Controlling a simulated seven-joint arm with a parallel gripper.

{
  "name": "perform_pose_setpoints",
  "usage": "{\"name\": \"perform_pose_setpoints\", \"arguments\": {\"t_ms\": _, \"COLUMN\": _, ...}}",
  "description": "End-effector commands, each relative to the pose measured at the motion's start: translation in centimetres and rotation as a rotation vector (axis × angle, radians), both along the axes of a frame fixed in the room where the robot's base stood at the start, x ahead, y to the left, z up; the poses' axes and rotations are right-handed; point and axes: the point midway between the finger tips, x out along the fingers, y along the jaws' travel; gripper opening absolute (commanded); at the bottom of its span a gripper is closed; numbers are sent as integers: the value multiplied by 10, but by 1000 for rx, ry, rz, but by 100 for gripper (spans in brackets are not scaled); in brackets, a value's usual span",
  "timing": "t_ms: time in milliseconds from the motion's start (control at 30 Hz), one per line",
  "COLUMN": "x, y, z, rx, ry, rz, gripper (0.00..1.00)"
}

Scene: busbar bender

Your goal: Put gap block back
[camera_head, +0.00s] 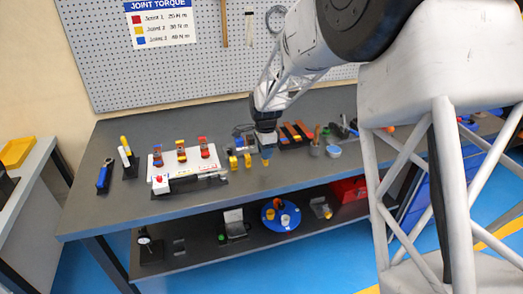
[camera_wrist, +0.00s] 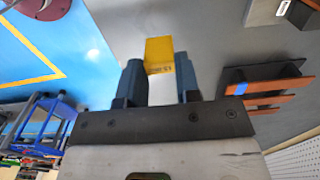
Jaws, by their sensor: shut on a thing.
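The gap block (camera_wrist: 160,55) is a yellow block with small dark markings on one face. In the wrist view it sits between the blue fingertips of my gripper (camera_wrist: 160,80), which is shut on it. In the head view my gripper (camera_head: 266,152) is above the grey workbench, toward its front edge, right of the white fixture board. The held block is hard to make out there. Two yellow pieces (camera_head: 240,161) stand on the bench just left of my gripper; I cannot tell their exact shape.
The white board (camera_head: 187,165) carries several red and yellow pieces and a red button. A dark rack with orange bars (camera_head: 291,133) stands behind right; it also shows in the wrist view (camera_wrist: 265,88). Small cups (camera_head: 333,151) stand further right. Bench at far left front is clear.

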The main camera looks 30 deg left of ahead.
Motion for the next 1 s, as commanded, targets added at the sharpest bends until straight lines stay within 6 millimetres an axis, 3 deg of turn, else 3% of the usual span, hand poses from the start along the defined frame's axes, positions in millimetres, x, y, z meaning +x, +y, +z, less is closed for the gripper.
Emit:
{"name": "perform_pose_setpoints", "arguments": {"t_ms": 400, "x": 36, "y": 29, "z": -5, "rx": 0, "ry": 0, "rz": 0, "gripper": 5}}
{"name": "perform_pose_setpoints", "arguments": {"t_ms": 1000, "x": 43, "y": 35, "z": -5, "rx": 1, "ry": -1, "rz": 0, "gripper": 5}}
